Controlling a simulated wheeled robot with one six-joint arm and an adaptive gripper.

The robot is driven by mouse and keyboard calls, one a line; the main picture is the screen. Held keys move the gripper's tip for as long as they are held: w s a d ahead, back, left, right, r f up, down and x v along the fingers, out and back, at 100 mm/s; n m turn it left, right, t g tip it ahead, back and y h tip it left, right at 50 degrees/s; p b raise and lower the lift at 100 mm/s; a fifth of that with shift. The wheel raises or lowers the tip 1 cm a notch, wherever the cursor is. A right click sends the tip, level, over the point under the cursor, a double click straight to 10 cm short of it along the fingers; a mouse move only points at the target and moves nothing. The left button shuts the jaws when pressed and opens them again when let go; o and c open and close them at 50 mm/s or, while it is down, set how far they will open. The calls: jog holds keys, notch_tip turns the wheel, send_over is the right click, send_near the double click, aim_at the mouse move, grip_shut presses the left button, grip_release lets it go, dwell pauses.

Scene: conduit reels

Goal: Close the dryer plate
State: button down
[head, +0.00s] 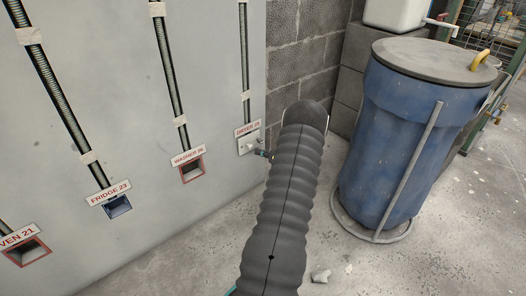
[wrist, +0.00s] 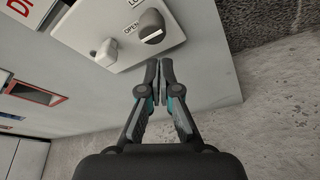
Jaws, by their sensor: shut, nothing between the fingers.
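The dryer plate (head: 248,142) is a small pale plate on the grey wall panel, under a red-lettered label reading "DRYER". Another word is cut off at the frame's top. No opening shows beside the plate, and I cannot tell whether it is fully closed. My gripper (wrist: 160,66) is shut and empty, its tips just below the dark knob; contact is unclear.
Red-framed washer (head: 192,169) and oven (head: 28,251) openings and a blue-framed fridge opening (head: 119,207) line the wall to the left. Conduits (head: 170,66) run above them. A blue lidded barrel (head: 401,140) stands at right. Rubble (head: 321,275) lies on the concrete floor.

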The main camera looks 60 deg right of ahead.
jog(key=a+f+p+v, duration=0.1)
jog(key=v, duration=0.8)
jog(key=shift+s, duration=0.4)
